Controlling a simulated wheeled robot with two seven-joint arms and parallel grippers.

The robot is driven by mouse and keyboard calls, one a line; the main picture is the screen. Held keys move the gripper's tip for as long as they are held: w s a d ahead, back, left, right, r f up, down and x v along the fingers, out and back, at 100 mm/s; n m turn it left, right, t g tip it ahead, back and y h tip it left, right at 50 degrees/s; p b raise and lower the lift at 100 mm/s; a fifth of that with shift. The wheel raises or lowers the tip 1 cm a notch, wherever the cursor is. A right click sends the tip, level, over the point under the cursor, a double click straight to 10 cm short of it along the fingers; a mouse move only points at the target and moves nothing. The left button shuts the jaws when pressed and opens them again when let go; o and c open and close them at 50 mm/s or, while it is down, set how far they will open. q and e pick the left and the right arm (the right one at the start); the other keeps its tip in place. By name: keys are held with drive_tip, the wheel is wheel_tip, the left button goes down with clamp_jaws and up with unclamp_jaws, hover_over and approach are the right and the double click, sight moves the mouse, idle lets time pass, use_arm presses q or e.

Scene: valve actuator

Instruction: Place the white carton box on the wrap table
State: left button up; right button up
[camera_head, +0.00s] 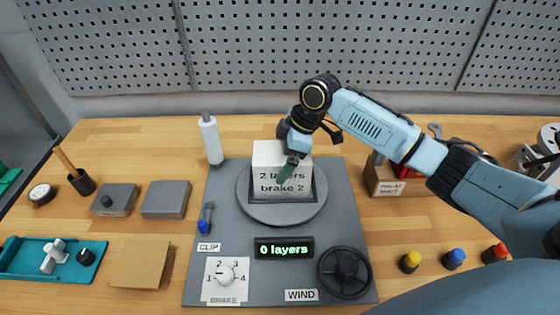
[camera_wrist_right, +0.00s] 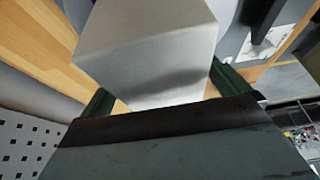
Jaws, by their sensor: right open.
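The white carton box (camera_head: 268,180), marked "2 layers brake 2", sits upright on the round turntable (camera_head: 258,213) of the grey wrap table (camera_head: 345,215). My right gripper (camera_head: 289,168) is at the top of the box, with a green finger in front of its printed face. In the right wrist view, the box (camera_wrist_right: 150,50) lies between the two spread green fingers of the right gripper (camera_wrist_right: 165,92). Contact between fingers and box cannot be told. My left gripper is in neither view.
The wrap table carries a display (camera_head: 284,248) reading "0 layers", a brake dial (camera_head: 225,280), a black wind wheel (camera_head: 345,271) and a clip (camera_head: 206,218). A white roll (camera_head: 210,138) stands at its back left. A wooden box (camera_head: 385,180) stands to the right.

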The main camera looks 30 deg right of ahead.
drive_tip(key=v, duration=1)
drive_tip(key=shift+a, duration=0.1)
